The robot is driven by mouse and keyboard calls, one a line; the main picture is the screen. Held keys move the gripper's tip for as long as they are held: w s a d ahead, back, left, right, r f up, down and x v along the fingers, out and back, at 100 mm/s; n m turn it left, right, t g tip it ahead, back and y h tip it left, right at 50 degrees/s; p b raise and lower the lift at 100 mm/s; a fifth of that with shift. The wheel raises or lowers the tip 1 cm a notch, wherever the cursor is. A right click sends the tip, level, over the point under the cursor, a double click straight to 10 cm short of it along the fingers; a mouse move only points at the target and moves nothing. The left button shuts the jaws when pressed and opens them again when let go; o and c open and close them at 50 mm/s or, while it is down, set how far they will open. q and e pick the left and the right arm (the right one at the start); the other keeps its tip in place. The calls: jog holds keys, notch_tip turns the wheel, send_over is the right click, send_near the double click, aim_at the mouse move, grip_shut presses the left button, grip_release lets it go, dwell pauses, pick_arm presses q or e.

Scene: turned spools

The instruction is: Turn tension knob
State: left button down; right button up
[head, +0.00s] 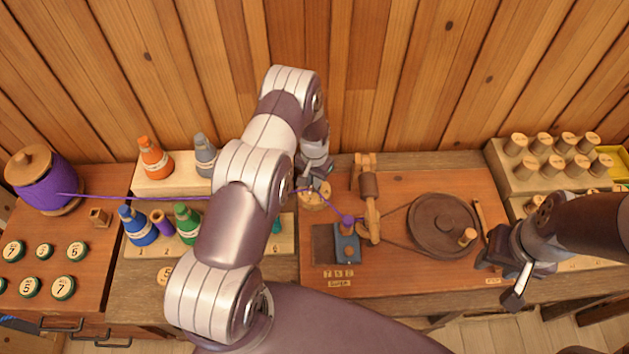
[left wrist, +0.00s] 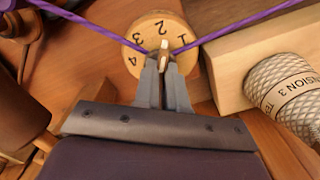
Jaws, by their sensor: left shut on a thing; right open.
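The tension knob's round wooden dial (left wrist: 148,38), marked 1 to 4, shows in the left wrist view. It also shows in the head view (head: 316,199), partly behind my left arm. My left gripper (left wrist: 165,65) is shut on the small pale pointer (left wrist: 164,47) at the dial's middle; it also shows in the head view (head: 314,180). I cannot tell exactly which number the pointer faces. Purple thread (left wrist: 235,25) runs to the dial from both sides. A pale thread cone (left wrist: 290,98) has a label reading "TENSION 3". My right gripper (head: 506,281) is open and empty at the right.
A purple spool (head: 45,185) stands at the far left. Coloured cones, among them a blue one (head: 138,226), stand on wooden racks. A dark crank wheel (head: 440,222) lies between the dial and my right gripper. Several wooden pegs stand on a right-hand block (head: 510,184).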

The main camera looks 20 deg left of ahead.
pick_arm(q)
jog(key=m+b, duration=0.3)
jog(key=m, duration=0.1)
jog(key=shift+f+b, duration=0.2)
jog(key=shift+b, duration=0.2)
jog(key=shift+r+m+b, duration=0.2)
jog(key=shift+m+b, duration=1)
jog(key=shift+m, duration=0.8)
jog(key=c, duration=1.2)
grip_release()
jog(key=shift+r, duration=0.15)
